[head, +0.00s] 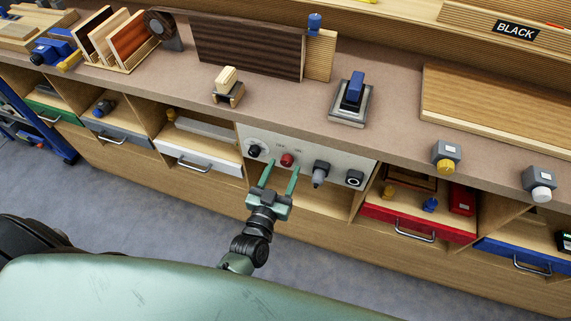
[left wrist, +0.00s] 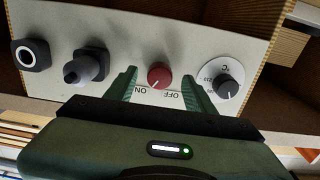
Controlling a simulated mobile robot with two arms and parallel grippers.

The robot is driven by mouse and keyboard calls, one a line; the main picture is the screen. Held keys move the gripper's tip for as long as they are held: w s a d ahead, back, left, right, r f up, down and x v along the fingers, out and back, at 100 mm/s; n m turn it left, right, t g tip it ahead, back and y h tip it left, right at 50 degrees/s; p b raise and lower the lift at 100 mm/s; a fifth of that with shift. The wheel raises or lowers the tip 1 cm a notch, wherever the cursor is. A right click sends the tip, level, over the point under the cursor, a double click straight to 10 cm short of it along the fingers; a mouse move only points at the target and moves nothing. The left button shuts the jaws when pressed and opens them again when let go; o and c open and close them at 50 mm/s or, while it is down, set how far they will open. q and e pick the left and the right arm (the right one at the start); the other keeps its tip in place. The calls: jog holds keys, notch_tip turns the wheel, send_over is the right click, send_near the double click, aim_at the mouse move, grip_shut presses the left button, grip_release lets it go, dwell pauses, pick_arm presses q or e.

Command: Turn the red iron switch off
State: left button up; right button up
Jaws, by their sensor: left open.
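The red iron switch (head: 287,159) is a round knob on the pale control panel (head: 336,160) under the bench top. In the left wrist view the red switch (left wrist: 158,76) sits between the labels ON and OFF, which appear upside down. I cannot tell its setting surely. My left gripper (head: 279,176) is open in front of the panel, its green fingers pointing at the switch. In the left wrist view the left gripper (left wrist: 159,90) has one finger on each side of the knob, with gaps visible. My right gripper is not in view.
On the panel, a black temperature dial (left wrist: 226,86) is close beside one finger. A grey plug-like fitting (head: 320,174) and a round black socket (head: 354,178) are on the other side. A white drawer (head: 200,157) and a red drawer (head: 405,222) flank the panel.

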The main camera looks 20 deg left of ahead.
pick_arm(q)
jog(key=shift+w, duration=1)
grip_shut()
jog(key=shift+n, duration=0.4)
jog(key=n, duration=0.5)
jog(key=shift+d+f+n, duration=0.1)
jog(key=shift+n, duration=0.2)
jog(key=n+b, duration=0.1)
jog(key=n, duration=0.4)
jog(key=shift+n, duration=0.4)
grip_release()
